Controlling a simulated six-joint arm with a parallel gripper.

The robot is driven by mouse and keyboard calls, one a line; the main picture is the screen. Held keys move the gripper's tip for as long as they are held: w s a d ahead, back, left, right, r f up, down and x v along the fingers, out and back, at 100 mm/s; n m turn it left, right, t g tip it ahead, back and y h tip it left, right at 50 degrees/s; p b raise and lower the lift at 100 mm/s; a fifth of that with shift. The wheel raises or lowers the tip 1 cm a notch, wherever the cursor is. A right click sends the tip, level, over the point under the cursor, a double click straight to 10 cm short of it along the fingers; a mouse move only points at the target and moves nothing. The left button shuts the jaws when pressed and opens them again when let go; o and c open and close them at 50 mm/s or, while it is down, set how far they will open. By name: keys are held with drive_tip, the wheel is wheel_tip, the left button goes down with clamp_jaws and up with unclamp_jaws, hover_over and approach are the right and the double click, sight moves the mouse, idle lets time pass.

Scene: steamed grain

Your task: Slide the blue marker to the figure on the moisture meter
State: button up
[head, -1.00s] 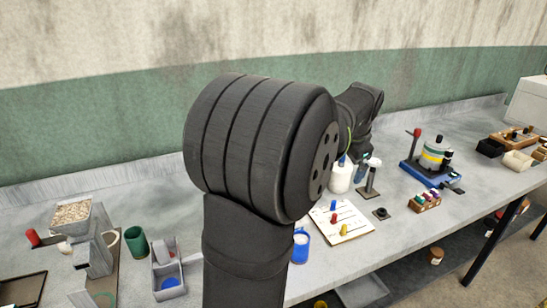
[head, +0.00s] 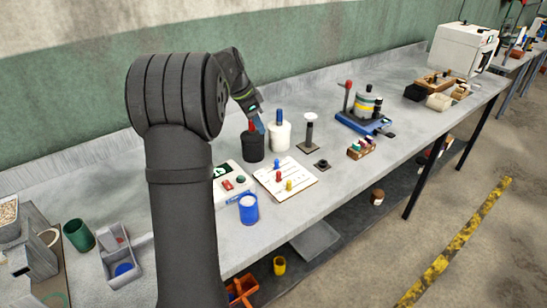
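A white card (head: 304,191) lies on the bench with a blue marker (head: 277,164), a red marker (head: 278,177) and a yellow marker (head: 289,186) standing on it. The blue one is farthest back. A pale box with a dark green display (head: 221,172) and coloured buttons, apparently the moisture meter, stands left of the card, partly behind my arm. Its figure is too small to read surely. My gripper (head: 260,123) is behind the card, between a red-topped black bottle and a blue-topped white bottle, apart from the markers. Whether its bluish fingers are open or shut cannot be told.
The black bottle (head: 252,147) and white bottle (head: 279,138) stand behind the card. A blue cup (head: 248,210) stands near the front edge. A post on a stand (head: 309,135) and a small dark block (head: 321,165) are to the right.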

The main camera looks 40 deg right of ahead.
approach(276, 160)
drive_tip(key=x, duration=0.8)
drive_tip(key=shift+d+f, duration=0.15)
drive_tip(key=shift+f, duration=0.2)
clamp_jaws()
